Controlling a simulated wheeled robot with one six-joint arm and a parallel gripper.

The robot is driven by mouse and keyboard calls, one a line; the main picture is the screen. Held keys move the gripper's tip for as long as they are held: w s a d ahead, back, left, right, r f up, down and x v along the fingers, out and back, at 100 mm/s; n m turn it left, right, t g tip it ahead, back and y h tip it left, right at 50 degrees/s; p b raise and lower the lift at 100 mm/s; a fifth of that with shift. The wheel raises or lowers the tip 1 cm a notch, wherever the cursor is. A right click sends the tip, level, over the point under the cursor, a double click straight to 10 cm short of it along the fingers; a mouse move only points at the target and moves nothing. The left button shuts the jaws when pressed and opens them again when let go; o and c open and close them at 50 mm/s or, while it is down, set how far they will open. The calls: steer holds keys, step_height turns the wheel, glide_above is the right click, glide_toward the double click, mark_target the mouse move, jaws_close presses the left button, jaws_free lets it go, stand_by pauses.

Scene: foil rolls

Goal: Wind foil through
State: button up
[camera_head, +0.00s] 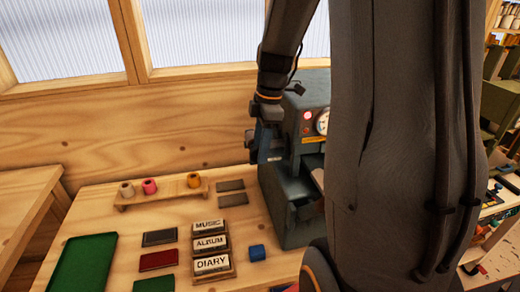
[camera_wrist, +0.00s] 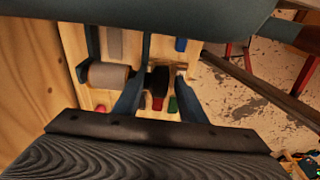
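My gripper (camera_head: 266,146) hangs at the left front of the grey-teal machine (camera_head: 296,190) in the head view. In the wrist view its two blue fingers (camera_wrist: 160,95) stand apart, with no foil clearly seen between them. A grey-mauve roll (camera_wrist: 108,75) sits left of the fingers in that view, seemingly on a teal part. On the low wooden rack (camera_head: 160,194) stand a cream roll (camera_head: 127,189), a pink roll (camera_head: 149,186) and a yellow roll (camera_head: 193,180), with a gap between pink and yellow. My arm hides the machine's right side.
Labelled blocks reading MUSIC (camera_head: 208,225), ALBUM (camera_head: 210,243) and DIARY (camera_head: 212,264) lie on the bench beside a blue block (camera_head: 257,252). A red book (camera_head: 158,260) and a green tray (camera_head: 82,265) lie farther left. Two dark plates lie right of the rack.

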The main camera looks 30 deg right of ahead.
steer(key=r, duration=0.2)
steer(key=r+b, duration=0.1)
steer(key=r, duration=0.2)
steer(key=d+r+b, duration=0.1)
steer(key=r, duration=0.1)
steer(key=shift+s+r, duration=0.15)
steer(key=shift+r, duration=0.05)
